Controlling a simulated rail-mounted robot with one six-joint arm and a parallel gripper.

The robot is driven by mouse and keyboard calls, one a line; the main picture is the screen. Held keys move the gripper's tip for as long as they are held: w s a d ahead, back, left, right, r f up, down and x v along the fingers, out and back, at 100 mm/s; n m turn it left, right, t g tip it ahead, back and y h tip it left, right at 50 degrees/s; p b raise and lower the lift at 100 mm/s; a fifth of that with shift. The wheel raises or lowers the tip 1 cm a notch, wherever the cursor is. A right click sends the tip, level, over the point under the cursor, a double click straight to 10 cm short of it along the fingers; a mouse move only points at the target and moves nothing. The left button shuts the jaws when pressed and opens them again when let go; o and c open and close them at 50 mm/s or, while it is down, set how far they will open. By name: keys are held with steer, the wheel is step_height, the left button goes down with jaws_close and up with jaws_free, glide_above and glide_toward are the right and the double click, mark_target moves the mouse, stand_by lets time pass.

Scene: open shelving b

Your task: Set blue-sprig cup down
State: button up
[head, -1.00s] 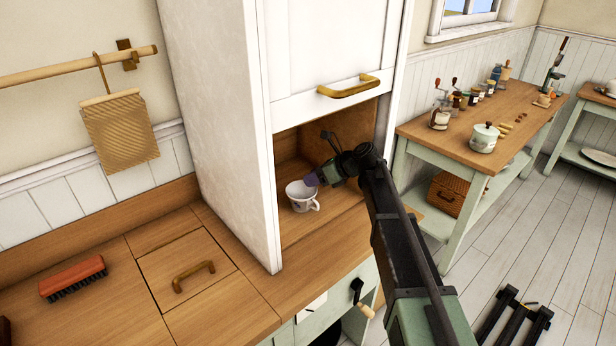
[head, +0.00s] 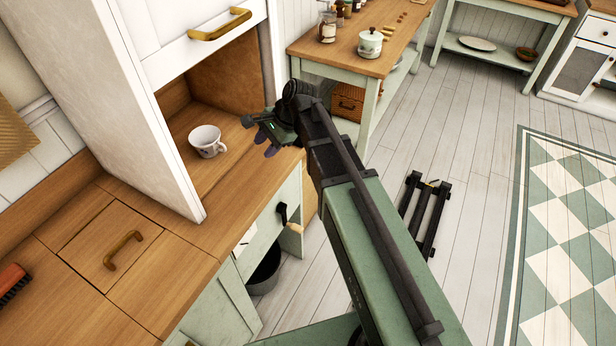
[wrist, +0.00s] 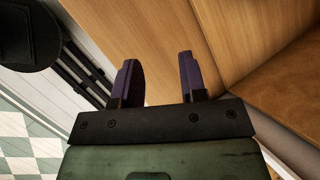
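The blue-sprig cup (head: 207,141) is white with a dark sprig mark and a handle on its right side. It stands upright on the wooden counter (head: 196,181) inside the open cupboard bay. My gripper (head: 266,143) is to the right of the cup, clearly apart from it, near the counter's right end. In the wrist view, my gripper (wrist: 160,80) shows two purple fingers spread apart with nothing between them. The cup is not in the wrist view.
A white cupboard door with a brass handle (head: 219,24) is raised above the bay. The cupboard's white side panel (head: 120,110) stands left of the cup. A green table (head: 345,60) with jars is behind. A drawer crank (head: 290,222) juts out below the counter.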

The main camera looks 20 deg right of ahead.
steer(key=s+d+f+n+h, duration=0.1)
steer(key=s+d+n+h, duration=0.2)
steer(key=s+n, duration=0.3)
steer(key=s+d+f+n+g+h, duration=0.1)
steer(key=s+d+n+h, duration=0.2)
steer(key=s, duration=0.7)
steer(key=d+n, duration=0.2)
steer(key=n, duration=0.1)
steer(key=shift+d+f+n, duration=0.25)
steer(key=shift+d+n, duration=0.05)
steer(key=shift+n, duration=0.1)
steer(key=shift+o, duration=0.2)
